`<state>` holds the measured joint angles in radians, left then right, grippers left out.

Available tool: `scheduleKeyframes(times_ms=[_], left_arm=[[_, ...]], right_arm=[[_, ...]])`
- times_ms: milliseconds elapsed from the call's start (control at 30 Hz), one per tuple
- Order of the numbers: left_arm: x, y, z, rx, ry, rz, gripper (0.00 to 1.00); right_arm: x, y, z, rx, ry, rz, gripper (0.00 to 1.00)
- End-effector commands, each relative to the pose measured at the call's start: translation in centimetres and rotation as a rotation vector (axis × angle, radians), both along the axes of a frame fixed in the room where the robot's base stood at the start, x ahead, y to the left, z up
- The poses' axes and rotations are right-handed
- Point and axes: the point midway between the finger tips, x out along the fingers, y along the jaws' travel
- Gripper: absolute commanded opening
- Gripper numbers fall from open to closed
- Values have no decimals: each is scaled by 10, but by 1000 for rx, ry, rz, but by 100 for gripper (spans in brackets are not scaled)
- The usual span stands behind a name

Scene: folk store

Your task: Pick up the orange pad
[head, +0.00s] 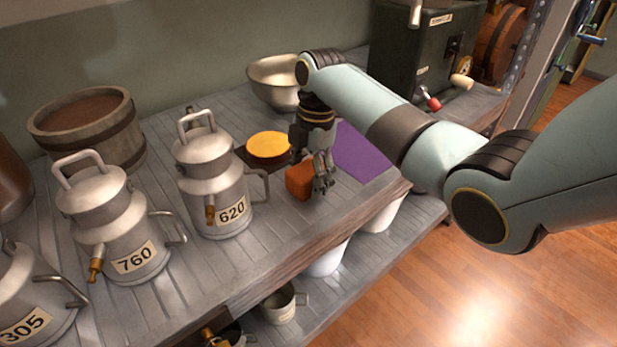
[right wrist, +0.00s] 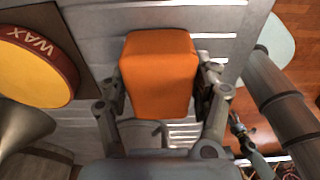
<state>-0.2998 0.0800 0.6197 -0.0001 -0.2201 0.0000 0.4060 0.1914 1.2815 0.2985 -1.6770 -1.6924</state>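The orange pad (head: 299,181) is a small block near the front edge of the grey slatted shelf. In the right wrist view the orange pad (right wrist: 158,78) fills the space between my fingers. My right gripper (head: 322,176) points down at it in the head view. In the right wrist view my right gripper (right wrist: 160,98) has one finger against each side of the pad, with no clear gap. I see no clear lift of the pad off the shelf. My left gripper is not in view.
A yellow-topped wax tin (head: 268,147) stands just left of the pad, and a purple sheet (head: 360,152) lies right of it. Metal can 620 (head: 216,190) stands further left. A metal bowl (head: 275,82) is behind. White containers (head: 327,261) stand below.

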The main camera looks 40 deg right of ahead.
Motion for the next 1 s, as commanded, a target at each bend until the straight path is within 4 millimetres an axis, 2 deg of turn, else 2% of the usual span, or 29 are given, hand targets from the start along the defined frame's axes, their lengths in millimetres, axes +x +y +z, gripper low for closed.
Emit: scheduleKeyframes(times_ms=[33,267,667,900,1000], left_arm=[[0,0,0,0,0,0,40],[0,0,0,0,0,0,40],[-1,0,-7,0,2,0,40],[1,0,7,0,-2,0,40],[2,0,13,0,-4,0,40]], right_arm=[[0,0,0,0,0,0,56],[0,0,0,0,0,0,27],[0,0,4,-1,-2,1,27],[2,0,49,-1,-5,-1,27],[-19,-14,61,-5,0,0,27]])
